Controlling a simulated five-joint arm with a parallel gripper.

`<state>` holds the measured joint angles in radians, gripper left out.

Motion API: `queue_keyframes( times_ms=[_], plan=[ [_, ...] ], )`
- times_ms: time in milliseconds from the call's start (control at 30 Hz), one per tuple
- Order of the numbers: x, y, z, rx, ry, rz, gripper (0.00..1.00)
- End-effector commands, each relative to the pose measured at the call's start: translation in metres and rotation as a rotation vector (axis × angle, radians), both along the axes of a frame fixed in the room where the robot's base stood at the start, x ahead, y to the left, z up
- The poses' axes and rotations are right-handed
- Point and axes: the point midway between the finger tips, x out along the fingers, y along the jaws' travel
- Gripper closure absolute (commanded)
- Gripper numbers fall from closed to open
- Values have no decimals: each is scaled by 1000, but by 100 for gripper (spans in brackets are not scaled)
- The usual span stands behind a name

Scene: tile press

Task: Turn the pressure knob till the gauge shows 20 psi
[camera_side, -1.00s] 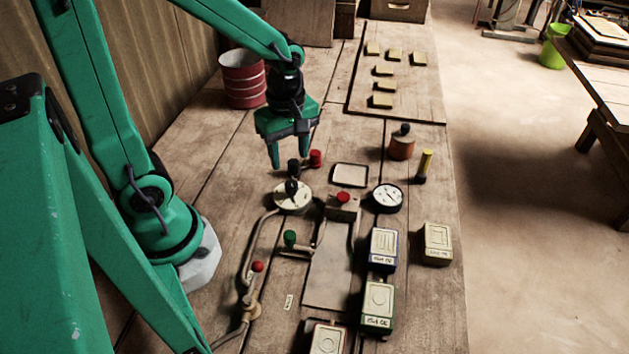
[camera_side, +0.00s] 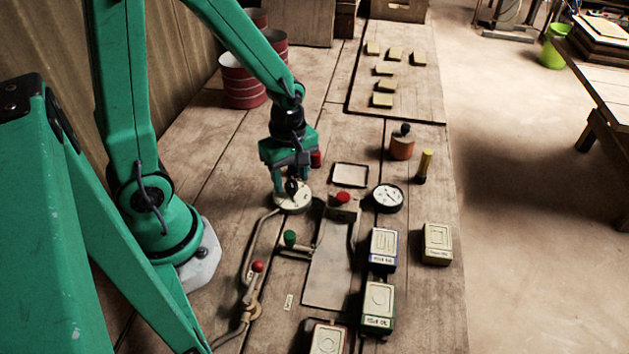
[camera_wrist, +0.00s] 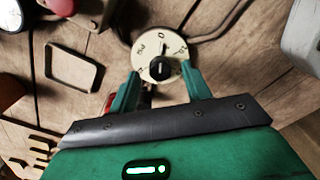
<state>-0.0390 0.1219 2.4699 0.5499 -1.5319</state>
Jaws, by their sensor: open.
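The pressure knob (camera_side: 292,187) is a black pointer knob on a round cream dial plate (camera_side: 291,204). The wrist view shows the knob (camera_wrist: 160,68) with marks around it, too small to read surely. My gripper (camera_side: 291,187) is open and low over the plate, its two fingers on either side of the knob. In the wrist view, my gripper (camera_wrist: 160,72) has visible gaps between both fingers and the knob. The gauge (camera_side: 388,198) is a white, dark-rimmed face to the right; its needle reading is too small to tell. Its edge seems to show at the wrist view's top left.
A red button (camera_side: 343,197), a tray frame (camera_side: 350,175) and a green-knobbed lever (camera_side: 290,238) stand near the dial. A red-balled valve (camera_side: 257,267) and pipe are in front. An orange-brown stamp (camera_side: 402,147) and several labelled boxes (camera_side: 383,248) are to the right.

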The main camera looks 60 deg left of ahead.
Motion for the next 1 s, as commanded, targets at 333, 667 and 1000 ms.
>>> queue_keyframes(
  times_ms=[333, 667, 1000],
  plan=[
    [0, 0, -11, 0, 0, 0, 52],
    [0, 0, -11, 0, 0, 0, 79],
    [0, 0, -11, 0, 0, -10, 96]
  ],
)
